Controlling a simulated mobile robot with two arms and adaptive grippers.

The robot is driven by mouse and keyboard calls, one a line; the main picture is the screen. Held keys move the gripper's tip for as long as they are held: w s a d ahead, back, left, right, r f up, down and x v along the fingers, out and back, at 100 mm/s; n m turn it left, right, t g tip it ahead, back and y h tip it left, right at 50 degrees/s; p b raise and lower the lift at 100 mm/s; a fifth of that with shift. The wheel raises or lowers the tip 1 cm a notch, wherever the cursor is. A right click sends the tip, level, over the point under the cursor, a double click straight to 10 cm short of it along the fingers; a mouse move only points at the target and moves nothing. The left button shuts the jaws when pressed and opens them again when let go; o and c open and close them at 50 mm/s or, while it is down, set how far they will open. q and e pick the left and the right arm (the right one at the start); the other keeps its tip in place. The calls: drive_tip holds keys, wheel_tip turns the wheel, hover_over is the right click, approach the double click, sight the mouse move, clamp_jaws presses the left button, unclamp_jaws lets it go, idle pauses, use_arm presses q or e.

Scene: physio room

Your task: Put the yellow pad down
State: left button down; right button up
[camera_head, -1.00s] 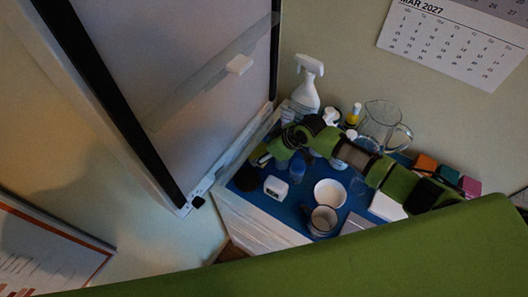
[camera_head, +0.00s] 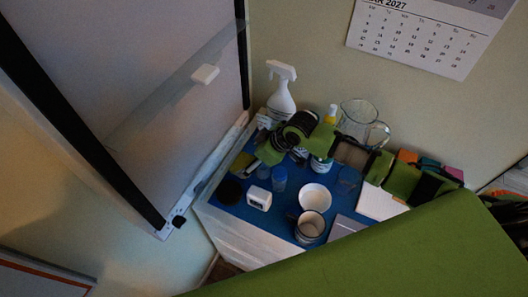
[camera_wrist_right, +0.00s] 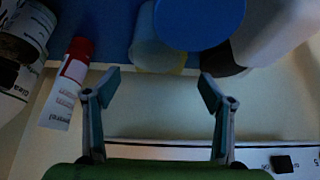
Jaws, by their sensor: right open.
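The yellow pad seems to be the small dull yellow patch (camera_head: 241,163) at the left end of the blue tabletop, partly hidden by my gripper. My right gripper (camera_head: 256,158) is just beside or above it; I cannot tell whether they touch. In the right wrist view the right gripper (camera_wrist_right: 160,82) is open, with nothing held between its fingertips. A small yellowish bit shows there behind the blue-lidded container (camera_wrist_right: 200,22), too dim to name surely. My left gripper is not in view.
A spray bottle (camera_head: 281,92) and glass jug (camera_head: 358,113) stand behind my right arm. A white timer (camera_head: 259,198), bowl (camera_head: 314,197), mug (camera_head: 309,227) and dark disc (camera_head: 230,191) crowd the blue top (camera_head: 280,218). A red-capped tube (camera_wrist_right: 66,90) lies left of the fingers.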

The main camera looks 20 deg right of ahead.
drive_tip(key=v, duration=0.9)
drive_tip(key=shift+b, duration=0.3)
